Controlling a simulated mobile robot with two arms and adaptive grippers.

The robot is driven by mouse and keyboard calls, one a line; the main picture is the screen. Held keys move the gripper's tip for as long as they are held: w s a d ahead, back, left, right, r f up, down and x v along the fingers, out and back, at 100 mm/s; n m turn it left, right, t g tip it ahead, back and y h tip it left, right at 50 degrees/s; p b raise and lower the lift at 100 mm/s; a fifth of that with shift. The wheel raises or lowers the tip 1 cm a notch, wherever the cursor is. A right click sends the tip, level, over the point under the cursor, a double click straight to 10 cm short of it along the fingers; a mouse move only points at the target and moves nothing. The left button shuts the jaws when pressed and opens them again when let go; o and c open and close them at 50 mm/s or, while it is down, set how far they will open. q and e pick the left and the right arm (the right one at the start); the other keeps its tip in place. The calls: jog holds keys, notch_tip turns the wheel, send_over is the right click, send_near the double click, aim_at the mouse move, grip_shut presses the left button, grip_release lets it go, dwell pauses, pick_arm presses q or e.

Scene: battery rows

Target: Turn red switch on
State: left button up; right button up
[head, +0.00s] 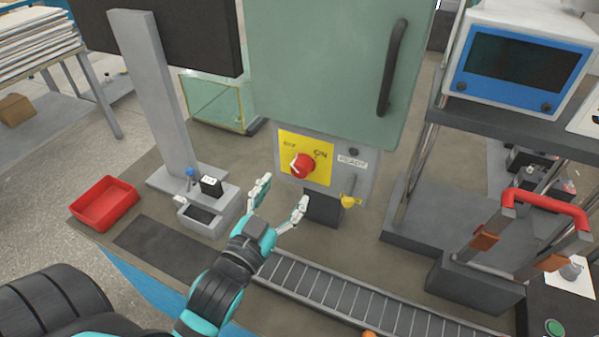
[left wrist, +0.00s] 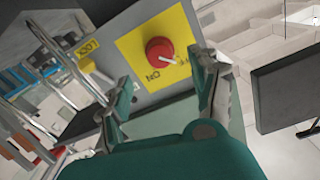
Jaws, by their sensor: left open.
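The red switch (head: 302,165) is a round knob on a yellow plate (head: 322,174) below the green cabinet door. OFF is printed at the plate's upper left and ON at its upper right. The knob's white mark points toward OFF; the left wrist view shows the knob (left wrist: 159,51) with the mark on its OFF side too. My left gripper (head: 283,192) is open and empty, a little below and in front of the switch. In the left wrist view its fingers (left wrist: 166,75) are spread on either side, short of the knob. My right gripper is out of view.
A yellow lever (head: 349,201) sits right of the plate, under the READY label. A conveyor (head: 340,293) runs along the front. A grey stand (head: 205,212) and a red tray (head: 104,203) are on the left. A red-handled device (head: 545,208) stands on the right.

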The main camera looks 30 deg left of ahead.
aim_at(298, 172)
pick_arm(q)
jog(key=w+p, duration=0.1)
jog(key=w, duration=0.5)
jog(key=shift+w+a, duration=0.15)
jog(key=shift+w, duration=0.8)
jog(key=c, duration=1.2)
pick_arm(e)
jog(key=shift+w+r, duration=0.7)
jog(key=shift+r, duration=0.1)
